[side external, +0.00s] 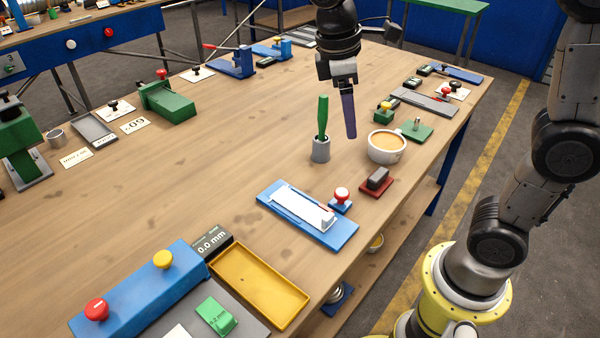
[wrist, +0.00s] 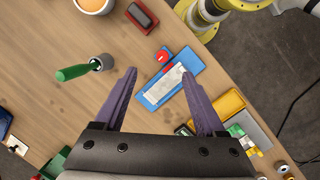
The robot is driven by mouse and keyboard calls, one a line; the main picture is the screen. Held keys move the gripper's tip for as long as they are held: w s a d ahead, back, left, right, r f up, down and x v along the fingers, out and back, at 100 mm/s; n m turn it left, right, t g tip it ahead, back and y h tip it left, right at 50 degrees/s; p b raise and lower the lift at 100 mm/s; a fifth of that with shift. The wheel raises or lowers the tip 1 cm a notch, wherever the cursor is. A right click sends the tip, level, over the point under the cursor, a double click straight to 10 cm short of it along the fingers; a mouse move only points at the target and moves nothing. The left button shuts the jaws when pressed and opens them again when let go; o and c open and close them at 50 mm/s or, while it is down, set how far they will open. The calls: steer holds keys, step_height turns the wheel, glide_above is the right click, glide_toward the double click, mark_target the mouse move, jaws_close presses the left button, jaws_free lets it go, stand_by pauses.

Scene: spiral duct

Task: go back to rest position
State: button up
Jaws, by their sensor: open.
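My gripper (side external: 348,115) hangs fingers-down above the table, between a green-handled tool in a grey cup (side external: 320,148) and a coffee cup (side external: 386,146). In the wrist view my gripper (wrist: 164,92) shows two purple fingers spread wide, with nothing between their tips but the view of the table below. The green-handled tool (side external: 322,115) stands upright in its grey cup, apart from the fingers. A blue plate with a pale metal slide (side external: 308,215) lies below, and it also shows between the fingers in the wrist view (wrist: 185,65).
The wooden table (side external: 220,150) has free room left of the cup. A red-topped knob (side external: 341,198), a dark block on a red base (side external: 377,180), a yellow tray (side external: 258,285) and a blue box with red and yellow buttons (side external: 140,300) stand near the front edge.

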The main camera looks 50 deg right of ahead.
steer(key=s+d+r+m+t+y, duration=0.1)
steer(key=s+m+t, duration=0.1)
steer(key=s, duration=0.3)
steer(key=s+d+r+m+t, duration=0.1)
steer(key=s+t, duration=0.1)
steer(key=s, duration=0.4)
steer(key=s+f+m+t, duration=0.1)
steer(key=s+a+f+m+y, duration=0.1)
steer(key=f+m, duration=0.1)
steer(key=s+f+m+t, duration=0.1)
steer(key=f, duration=0.1)
steer(key=shift+a+m+t, duration=0.3)
steer(key=shift+m, duration=0.1)
